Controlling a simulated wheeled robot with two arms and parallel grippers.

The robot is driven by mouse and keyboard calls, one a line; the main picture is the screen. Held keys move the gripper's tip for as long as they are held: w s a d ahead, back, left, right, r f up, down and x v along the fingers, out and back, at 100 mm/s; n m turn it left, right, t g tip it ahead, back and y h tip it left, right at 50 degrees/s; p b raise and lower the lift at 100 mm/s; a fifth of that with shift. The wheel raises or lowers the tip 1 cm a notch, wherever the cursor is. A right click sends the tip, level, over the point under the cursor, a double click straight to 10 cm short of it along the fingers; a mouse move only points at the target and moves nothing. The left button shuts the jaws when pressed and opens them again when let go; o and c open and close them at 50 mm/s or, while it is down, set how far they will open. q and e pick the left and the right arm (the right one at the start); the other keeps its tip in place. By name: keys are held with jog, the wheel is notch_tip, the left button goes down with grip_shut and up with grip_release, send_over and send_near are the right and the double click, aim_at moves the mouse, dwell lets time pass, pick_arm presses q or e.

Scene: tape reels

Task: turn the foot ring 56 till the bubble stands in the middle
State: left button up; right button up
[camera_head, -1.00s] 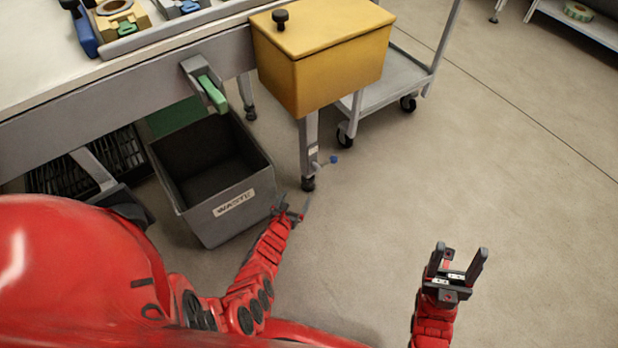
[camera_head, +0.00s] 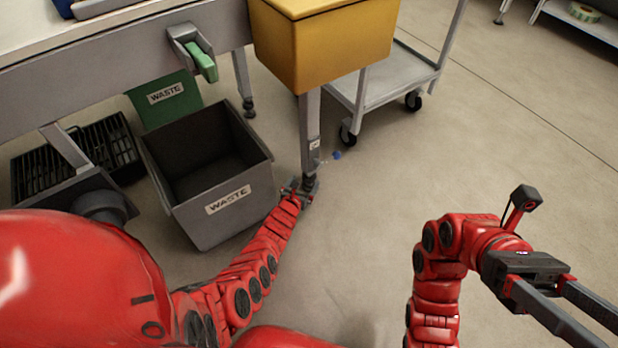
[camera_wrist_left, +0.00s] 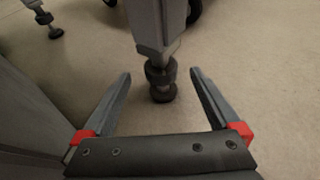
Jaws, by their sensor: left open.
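The table leg (camera_head: 310,120) at the corner under the yellow box ends in a dark adjustable foot. In the left wrist view the dark foot ring (camera_wrist_left: 161,72) sits above a round foot pad (camera_wrist_left: 163,94) on the floor. My left gripper (camera_head: 304,189) is low at this foot. Its open fingers (camera_wrist_left: 160,76) stand on either side of the ring in the picture, with gaps showing. A pale label on the leg is too small to read. A small blue thing (camera_head: 337,155) shows beside the leg; I cannot make out a bubble. My right gripper (camera_head: 582,312) is open and empty, its tips cut off.
A grey waste bin (camera_head: 228,205) stands close left of the left arm. A green-handled clamp (camera_head: 203,62) is on the table edge. The floor (camera_head: 470,150) on the right is clear.

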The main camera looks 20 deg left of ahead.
aim_at(308, 178)
pick_arm(q)
jog(key=shift+b+x, duration=1.2)
jog(key=shift+w+f+b, duration=0.3)
jog(key=shift+b, duration=0.1)
jog(key=shift+b+x, duration=0.75)
jog(key=shift+b, duration=0.25)
jog(key=shift+w+f+b, duration=0.2)
jog(key=shift+f+b, duration=0.1)
jog(key=shift+w+r+b, duration=0.1)
jog(key=shift+w+b, duration=0.25)
jog(key=shift+w, duration=0.15)
pick_arm(e)
jog(key=s+d+f+n+t+h, duration=0.1)
jog(key=s+d+f+n+t, duration=0.2)
jog(key=s+d+f+t, duration=0.5)
jog(key=shift+s+f, duration=0.35)
jog(key=shift+s, duration=0.05)
jog(key=shift+d, duration=0.1)
